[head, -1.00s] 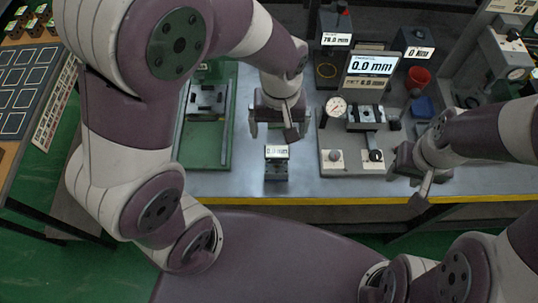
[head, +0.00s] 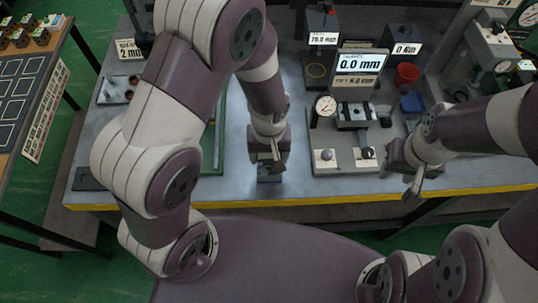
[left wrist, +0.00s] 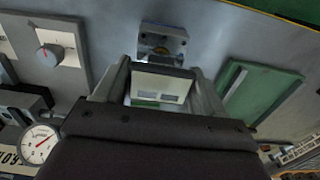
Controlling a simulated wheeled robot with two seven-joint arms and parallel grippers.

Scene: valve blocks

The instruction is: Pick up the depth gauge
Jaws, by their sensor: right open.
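The depth gauge (left wrist: 160,84), a small grey body with pale panels, is between the two fingers of my left gripper (left wrist: 162,78) in the left wrist view. A metal block (left wrist: 163,45) is just beyond it; its lower part also shows in the head view (head: 269,179). In the head view my left gripper (head: 267,157) is down over the gauge and hides most of it. The fingers flank the gauge closely; I cannot tell whether they press on it. My right gripper (head: 412,182) is open and empty near the front edge, at the right.
A grey stand with a dial (head: 325,105), knobs and a 0.0 mm display (head: 360,63) stands right of my left gripper. A red cup (head: 407,73) and blue block (head: 412,103) are farther right. A green plate (left wrist: 262,92) lies on the other side. The bench has a yellow front edge (head: 300,200).

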